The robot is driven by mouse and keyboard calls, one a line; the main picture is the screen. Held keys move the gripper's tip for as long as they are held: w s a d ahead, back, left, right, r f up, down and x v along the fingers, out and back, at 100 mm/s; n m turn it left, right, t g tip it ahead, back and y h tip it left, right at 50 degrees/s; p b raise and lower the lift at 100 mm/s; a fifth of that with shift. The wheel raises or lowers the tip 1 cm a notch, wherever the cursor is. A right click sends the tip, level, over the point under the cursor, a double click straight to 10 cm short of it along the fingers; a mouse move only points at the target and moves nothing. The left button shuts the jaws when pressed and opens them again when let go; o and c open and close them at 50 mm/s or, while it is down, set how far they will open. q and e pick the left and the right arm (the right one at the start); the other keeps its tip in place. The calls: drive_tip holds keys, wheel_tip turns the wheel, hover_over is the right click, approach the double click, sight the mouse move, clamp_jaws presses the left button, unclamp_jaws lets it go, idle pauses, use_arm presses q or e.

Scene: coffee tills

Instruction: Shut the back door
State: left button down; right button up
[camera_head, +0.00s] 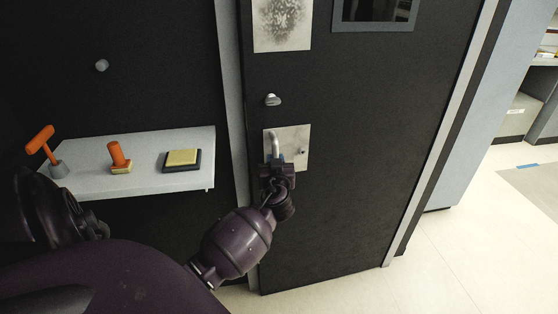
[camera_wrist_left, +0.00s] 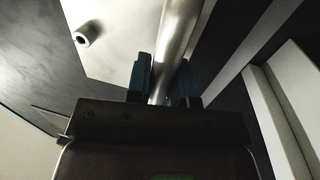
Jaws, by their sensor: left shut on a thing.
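The back door (camera_head: 350,140) is a tall dark panel with a small window (camera_head: 375,14) near its top. I cannot tell whether its left edge is flush with the grey door post (camera_head: 229,70). A metal bar handle (camera_head: 275,143) stands on a pale plate (camera_head: 294,136) near the door's left edge. My left gripper (camera_head: 274,165) is shut on the handle. In the left wrist view, the handle (camera_wrist_left: 176,40) runs up between the two fingers (camera_wrist_left: 162,85). My right gripper is not in view.
A grey shelf (camera_head: 140,193) left of the door holds an orange-handled tool (camera_head: 41,143), an orange stamp (camera_head: 118,156) and a yellow pad (camera_head: 182,157). A knob (camera_head: 272,100) sits above the handle. Pale floor (camera_head: 470,250) is open at the right.

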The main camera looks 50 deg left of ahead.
use_arm(q)
drive_tip(key=shift+x, duration=1.2)
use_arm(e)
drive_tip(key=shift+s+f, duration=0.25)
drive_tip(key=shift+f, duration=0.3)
use_arm(q)
drive_tip(key=shift+a+b, duration=0.1)
drive_tip(key=shift+b, duration=0.2)
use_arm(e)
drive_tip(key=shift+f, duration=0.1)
use_arm(q)
drive_tip(key=shift+w+a, duration=0.35)
drive_tip(key=shift+a, duration=0.25)
drive_tip(key=c, duration=0.9)
unclamp_jaws()
drive_tip(key=shift+w+d, duration=0.1)
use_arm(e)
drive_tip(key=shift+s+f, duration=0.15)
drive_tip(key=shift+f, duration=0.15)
use_arm(q)
drive_tip(key=shift+a, duration=0.2)
